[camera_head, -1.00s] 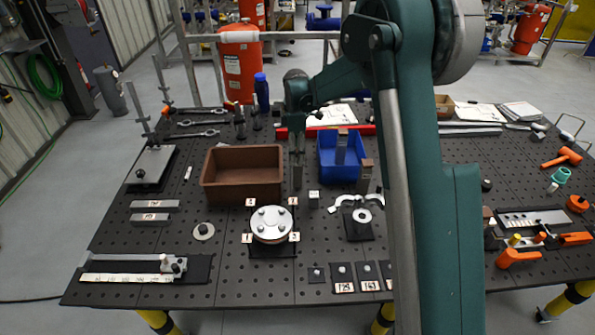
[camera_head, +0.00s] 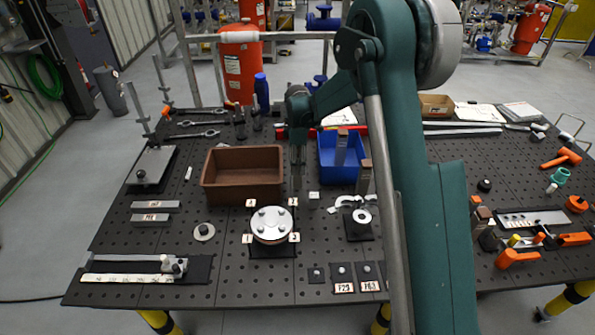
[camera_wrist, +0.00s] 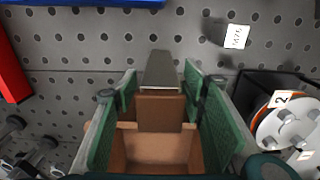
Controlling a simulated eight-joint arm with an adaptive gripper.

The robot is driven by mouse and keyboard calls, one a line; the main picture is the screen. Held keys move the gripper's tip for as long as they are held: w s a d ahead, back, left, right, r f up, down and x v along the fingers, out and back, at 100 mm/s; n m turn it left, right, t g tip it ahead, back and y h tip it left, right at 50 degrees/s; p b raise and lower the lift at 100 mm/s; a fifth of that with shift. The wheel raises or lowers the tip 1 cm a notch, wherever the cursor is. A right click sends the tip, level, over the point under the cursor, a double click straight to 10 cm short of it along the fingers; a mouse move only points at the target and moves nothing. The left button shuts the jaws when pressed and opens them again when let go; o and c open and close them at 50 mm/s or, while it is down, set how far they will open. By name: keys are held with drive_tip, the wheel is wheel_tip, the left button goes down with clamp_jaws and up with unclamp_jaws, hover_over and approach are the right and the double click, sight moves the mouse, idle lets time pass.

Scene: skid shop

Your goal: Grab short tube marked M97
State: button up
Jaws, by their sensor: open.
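My gripper (camera_head: 297,158) points down just right of the brown bin. In the wrist view its green-padded fingers (camera_wrist: 160,92) stand apart. Between them in that view shows an upright grey piece with a brown end (camera_wrist: 159,112); I cannot tell whether the fingers touch it, and no mark on it can be read. Two short grey bars with white tags, an upper one (camera_head: 166,204) and a lower one (camera_head: 138,217), lie on the table's left side. Their tags are too small to read surely, so I cannot tell which piece is M97.
The brown bin (camera_head: 242,194) is left of my gripper, the blue bin (camera_head: 327,173) right. A bolted flange (camera_head: 271,224) stands in front. A brown-topped upright piece (camera_head: 365,180) is near the blue bin. Bare table lies between the grey bars and the brown bin.

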wheel_tip(320, 180, down, 2)
drive_tip(key=shift+c, duration=0.3)
idle(0.4)
drive_tip(key=c, duration=1.1)
